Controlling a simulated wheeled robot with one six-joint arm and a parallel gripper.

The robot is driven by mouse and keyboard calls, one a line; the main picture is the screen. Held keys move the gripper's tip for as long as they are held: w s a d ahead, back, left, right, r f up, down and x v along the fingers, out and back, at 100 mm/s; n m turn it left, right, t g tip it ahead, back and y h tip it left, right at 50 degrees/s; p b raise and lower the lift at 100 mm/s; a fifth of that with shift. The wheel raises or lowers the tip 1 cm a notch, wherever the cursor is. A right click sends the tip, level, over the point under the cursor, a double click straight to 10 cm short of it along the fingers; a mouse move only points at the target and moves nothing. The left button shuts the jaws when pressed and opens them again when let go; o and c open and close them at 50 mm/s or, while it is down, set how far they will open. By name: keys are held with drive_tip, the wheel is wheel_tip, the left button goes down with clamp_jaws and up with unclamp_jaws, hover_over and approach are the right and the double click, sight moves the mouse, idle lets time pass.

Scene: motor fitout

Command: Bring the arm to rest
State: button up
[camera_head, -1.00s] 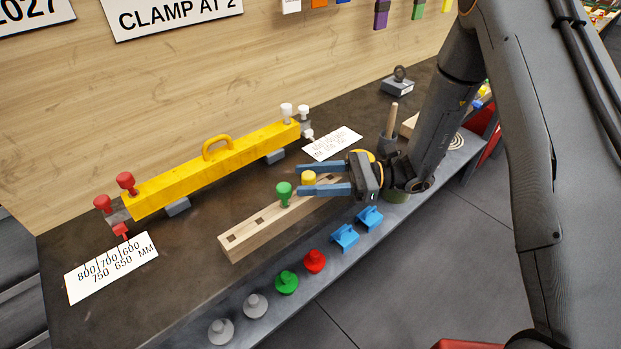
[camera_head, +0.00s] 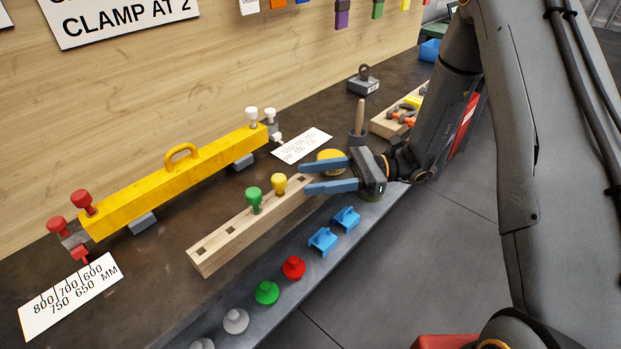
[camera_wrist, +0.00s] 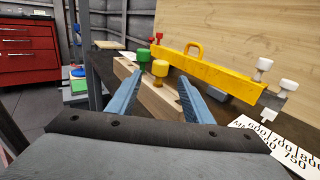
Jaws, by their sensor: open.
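My gripper (camera_head: 330,176) is open and empty, its two blue fingers spread above the right end of a wooden block with square holes (camera_head: 235,240). In the wrist view the open fingers (camera_wrist: 157,98) frame the block, with nothing between their tips. A green peg (camera_head: 254,200) and a yellow peg (camera_head: 279,184) stand upright in the block, just left of the fingertips and apart from them. My arm reaches in from the right side of the head view.
A yellow beam with a handle (camera_head: 165,182) lies behind the block. Blue clips (camera_head: 323,240), a red knob (camera_head: 293,267) and a green knob (camera_head: 266,292) line the front ledge. A wooden-handled tool (camera_head: 360,118) stands behind the gripper. A red cabinet (camera_wrist: 27,50) shows in the wrist view.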

drive_tip(key=s+d+n+g+h, duration=0.2)
drive_tip(key=s+d+n+h, duration=0.5)
drive_tip(key=s+h, duration=0.4)
drive_tip(key=d+r+n+t+h, duration=0.2)
drive_tip(key=d+n+t+h, duration=0.4)
drive_tip(key=d, duration=0.7)
drive_tip(key=shift+d+r+n+t+h, duration=0.25)
drive_tip(key=shift+n+t, duration=0.35)
drive_tip(key=shift+n, duration=0.6)
